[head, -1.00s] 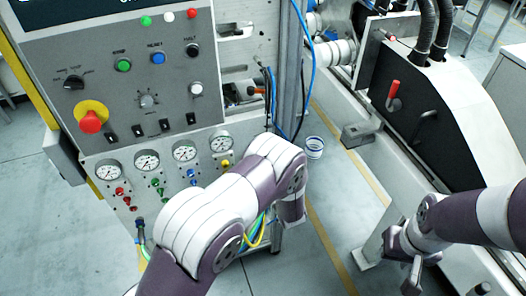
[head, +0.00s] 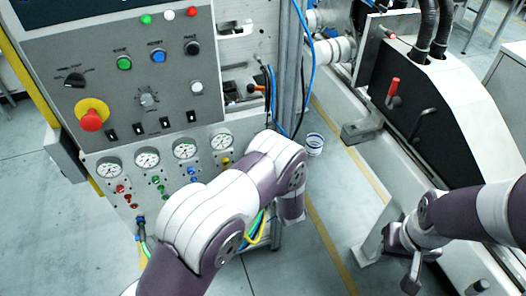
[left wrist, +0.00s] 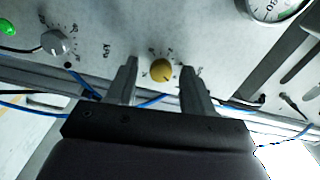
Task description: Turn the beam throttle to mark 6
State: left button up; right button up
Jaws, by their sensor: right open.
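A round yellow knob (left wrist: 161,70) with scale marks around it is on the light panel in the left wrist view. A grey pointer knob (left wrist: 56,43) with its own marks is to its left. No readable label shows which one is the beam throttle. My left gripper (left wrist: 158,66) is open, its fingers on either side of the yellow knob in the picture, with a gap on each side. I cannot tell whether the tips reach it in depth. In the head view my left arm hides that gripper. My right gripper (head: 411,266) is open and empty, low at the right.
The control panel carries a red stop button on yellow (head: 91,115), a grey knob (head: 148,98) and several gauges (head: 147,159). Blue hoses and cables hang beside it. A black machine housing (head: 420,100) stands at the right.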

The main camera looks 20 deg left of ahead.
pick_arm(q)
jog(key=b+v, duration=0.1)
jog(key=v, duration=1.1)
jog(key=shift+s+d, duration=0.25)
